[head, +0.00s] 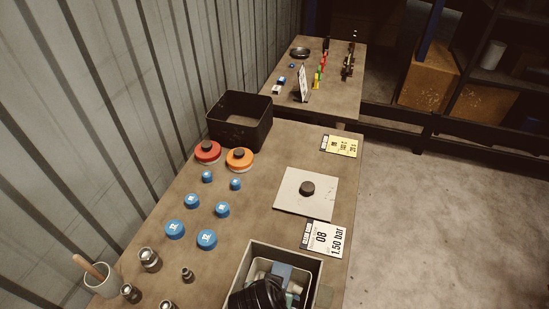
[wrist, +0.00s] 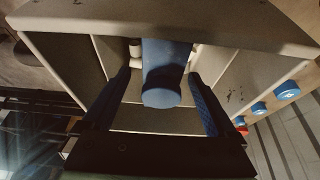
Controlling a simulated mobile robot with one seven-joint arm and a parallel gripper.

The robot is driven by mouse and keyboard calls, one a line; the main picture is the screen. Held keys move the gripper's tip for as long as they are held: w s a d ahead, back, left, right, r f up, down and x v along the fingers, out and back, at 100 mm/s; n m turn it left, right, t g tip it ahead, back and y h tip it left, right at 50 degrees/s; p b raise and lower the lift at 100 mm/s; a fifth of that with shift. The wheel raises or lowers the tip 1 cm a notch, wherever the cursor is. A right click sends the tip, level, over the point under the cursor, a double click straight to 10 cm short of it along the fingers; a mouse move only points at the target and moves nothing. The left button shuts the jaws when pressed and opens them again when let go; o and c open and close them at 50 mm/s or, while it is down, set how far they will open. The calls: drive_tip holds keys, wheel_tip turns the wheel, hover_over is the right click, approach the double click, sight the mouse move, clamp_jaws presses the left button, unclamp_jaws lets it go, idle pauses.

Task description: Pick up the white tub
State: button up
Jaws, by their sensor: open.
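A white tub (head: 103,281) with a wooden handle sticking out stands at the lower left of the near bench in the head view. It does not show in the wrist view. My gripper (wrist: 158,76) is open in the wrist view, over a grey open box (head: 314,270), well to the right of the tub. A blue piece with a rounded end (wrist: 162,95) shows between the two fingers; I cannot tell whether they touch it. In the head view my dark wrist covers part of the box.
Metal fittings (head: 149,260) stand right beside the tub. Several blue caps (head: 206,239), red and orange discs (head: 239,159) and a black bin (head: 241,118) lie farther back. A pale plate (head: 300,204) and cards lie at the right edge. A second bench (head: 335,98) stands behind.

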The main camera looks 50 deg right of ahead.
drive_tip(key=shift+p+x, duration=0.45)
drive_tip(key=shift+x, duration=1.8)
drive_tip(key=shift+w, duration=0.1)
clamp_jaws()
